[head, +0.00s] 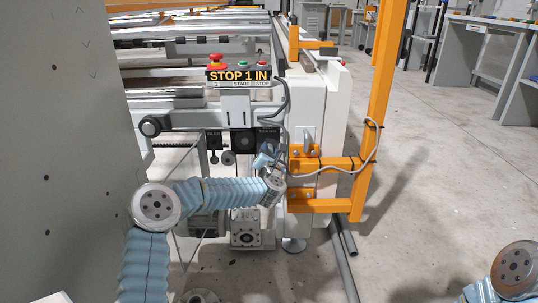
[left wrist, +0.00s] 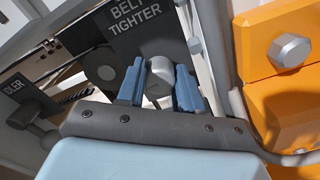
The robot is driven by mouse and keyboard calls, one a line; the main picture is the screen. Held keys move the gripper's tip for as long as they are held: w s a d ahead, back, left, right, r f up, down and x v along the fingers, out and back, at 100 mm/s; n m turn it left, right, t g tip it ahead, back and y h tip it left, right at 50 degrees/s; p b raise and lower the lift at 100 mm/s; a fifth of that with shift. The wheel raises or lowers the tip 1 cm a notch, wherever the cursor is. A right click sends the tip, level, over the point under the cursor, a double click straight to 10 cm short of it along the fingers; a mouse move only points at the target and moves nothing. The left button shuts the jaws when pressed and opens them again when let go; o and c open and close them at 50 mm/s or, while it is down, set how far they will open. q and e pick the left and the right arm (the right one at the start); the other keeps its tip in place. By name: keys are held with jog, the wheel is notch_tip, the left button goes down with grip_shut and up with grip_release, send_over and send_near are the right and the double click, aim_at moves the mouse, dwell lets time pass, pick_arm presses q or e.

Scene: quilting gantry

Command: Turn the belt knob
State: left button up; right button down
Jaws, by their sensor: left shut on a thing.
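The belt knob (left wrist: 158,78) is a grey knob in front of a dark plate (left wrist: 95,40) marked "BELT TIGHTER" in the left wrist view. My left gripper (left wrist: 160,88) has one blue finger on each side of the knob and is shut on it. In the head view my left gripper (head: 265,158) is at the machine's end, beside the white upright; it hides the knob there. My right gripper is out of view; only part of my right arm shows at the bottom right.
A second knob (left wrist: 25,115) sits left of the gripper by a plate ending in "DLER". An orange bracket (left wrist: 285,50) with a bolt stands close on the right. In the head view, a control box (head: 238,76) with push buttons is above, and an orange post (head: 384,90) stands right.

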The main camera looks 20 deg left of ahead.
pick_arm(q)
jog(key=m+b, duration=0.1)
jog(key=m, duration=0.3)
jog(key=shift+d+r+m, duration=0.1)
jog(key=shift+d+m, duration=0.05)
jog(key=shift+m, duration=0.25)
jog(key=m, duration=0.4)
jog(key=shift+m, duration=0.3)
jog(key=m, duration=0.4)
jog(key=shift+d+m, duration=0.1)
jog(key=shift+m, duration=0.2)
jog(key=m+p, duration=0.1)
jog(key=m, duration=0.3)
jog(key=m+p, duration=0.1)
jog(key=m, duration=0.4)
jog(key=shift+f, duration=0.2)
jog(key=m+p, duration=0.2)
jog(key=m, duration=0.3)
jog(key=m+p, duration=0.1)
jog(key=m, duration=0.4)
jog(key=shift+a+f+m+p, duration=0.2)
jog(key=shift+m+p, duration=0.2)
jog(key=shift+a+f+m+p, duration=0.15)
jog(key=shift+m+p, duration=0.4)
jog(key=shift+m, duration=1.75)
jog(key=shift+s+a, duration=0.1)
